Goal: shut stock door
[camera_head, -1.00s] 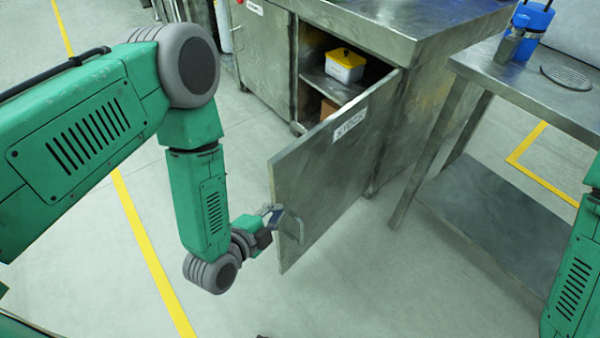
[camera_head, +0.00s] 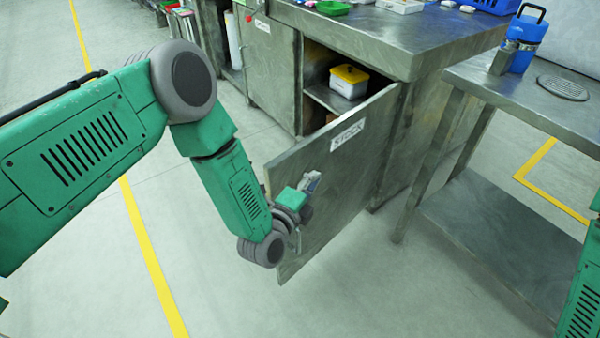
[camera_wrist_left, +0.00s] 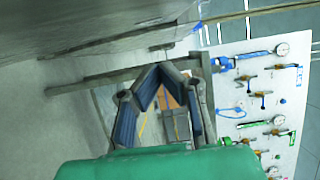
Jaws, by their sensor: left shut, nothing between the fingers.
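The stock door (camera_head: 345,185) is a grey metal panel with a STOCK label, standing wide open from the cabinet (camera_head: 440,85) in the head view. My left gripper (camera_head: 312,180) is at the door's outer face, near its free edge, below and left of the label. Its fingers are shut and empty. Whether it touches the panel I cannot tell. The door's handle is mostly hidden behind my left wrist. In the left wrist view the fingers (camera_wrist_left: 163,75) show in front, with a grey metal surface at the upper left. My right gripper is not in view; only part of my right arm shows.
Inside the cabinet a white box with a yellow lid (camera_head: 349,80) sits on a shelf. A metal side table (camera_head: 510,95) with a blue container (camera_head: 525,45) stands at the right. The floor before the door is clear. A pegboard (camera_wrist_left: 260,100) shows in the wrist view.

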